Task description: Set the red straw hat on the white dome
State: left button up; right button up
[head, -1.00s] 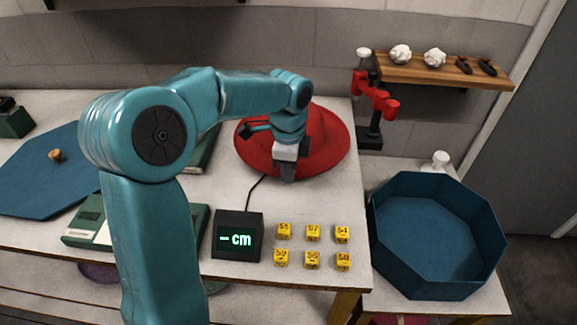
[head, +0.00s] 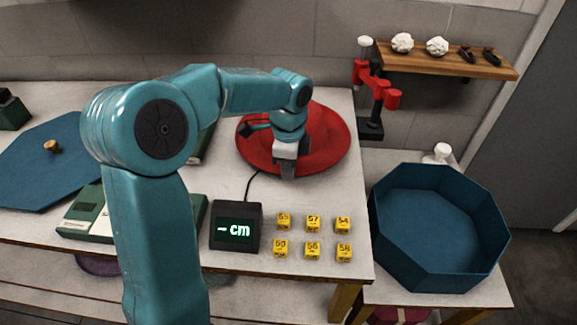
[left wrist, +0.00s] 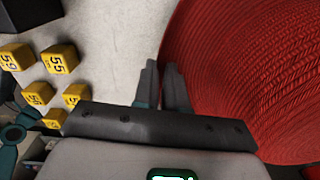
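The red straw hat (head: 322,135) lies on the table, crown and brim partly hidden by my left arm. Its ribbed red weave fills the right of the left wrist view (left wrist: 250,70). My left gripper (head: 287,172) points down at the hat's front brim. In the left wrist view its two fingers (left wrist: 163,85) stand a narrow gap apart, right at the brim's edge; I cannot tell whether they touch it. My right gripper is not in view.
Several yellow numbered cubes (head: 312,224) and a black "cm" display (head: 236,226) stand in front of the hat. A blue octagonal box (head: 440,235) is at right, a blue octagonal lid (head: 40,165) at left. A wooden shelf (head: 440,63) hangs at back right.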

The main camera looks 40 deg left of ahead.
pick_arm(q)
jog(key=o, duration=0.4)
notch_tip(320, 180, up, 16)
jog(key=p, duration=0.3)
jog(key=shift+r, duration=0.2)
